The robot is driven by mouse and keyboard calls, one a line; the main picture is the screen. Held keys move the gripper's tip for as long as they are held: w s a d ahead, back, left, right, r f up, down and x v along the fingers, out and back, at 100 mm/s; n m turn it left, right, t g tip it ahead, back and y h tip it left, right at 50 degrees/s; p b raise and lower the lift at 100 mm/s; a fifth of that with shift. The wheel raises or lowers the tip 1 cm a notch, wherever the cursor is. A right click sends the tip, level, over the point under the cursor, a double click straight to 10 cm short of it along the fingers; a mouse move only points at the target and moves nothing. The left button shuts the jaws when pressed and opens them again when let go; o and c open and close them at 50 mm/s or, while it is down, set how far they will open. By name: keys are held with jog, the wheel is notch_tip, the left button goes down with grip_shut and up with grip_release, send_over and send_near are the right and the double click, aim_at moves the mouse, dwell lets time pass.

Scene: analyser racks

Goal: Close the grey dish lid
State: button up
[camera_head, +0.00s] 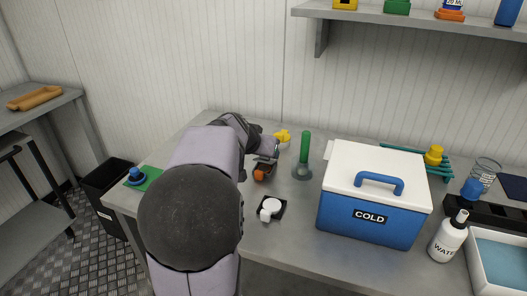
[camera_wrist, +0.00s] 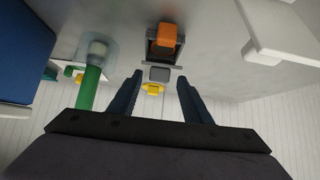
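A small dark dish (camera_head: 262,177) with an orange block (camera_head: 260,174) in it sits on the bench beside my gripper. In the wrist view the dish (camera_wrist: 150,47) and orange block (camera_wrist: 167,37) show at top centre. A small grey plate (camera_wrist: 160,74), which looks like the dish's lid standing open, is at the dish's wall-side edge. My gripper (camera_wrist: 158,85) is open, with its dark fingers apart and nothing seen between their tips. In the head view my gripper (camera_head: 268,150) is partly hidden by my arm, and the lid is hard to make out.
A green post (camera_head: 304,147) on a round base stands right of the dish. A blue and white cold box (camera_head: 370,218) is further right. A yellow object (camera_head: 283,136) lies behind, towards the wall. A black tray with a white piece (camera_head: 271,206) is nearer the front edge.

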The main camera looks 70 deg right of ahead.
jog(key=shift+a, duration=0.1)
jog(key=v, duration=0.7)
dwell(0.4)
jog(key=shift+a+r, duration=0.1)
jog(key=shift+r, duration=0.1)
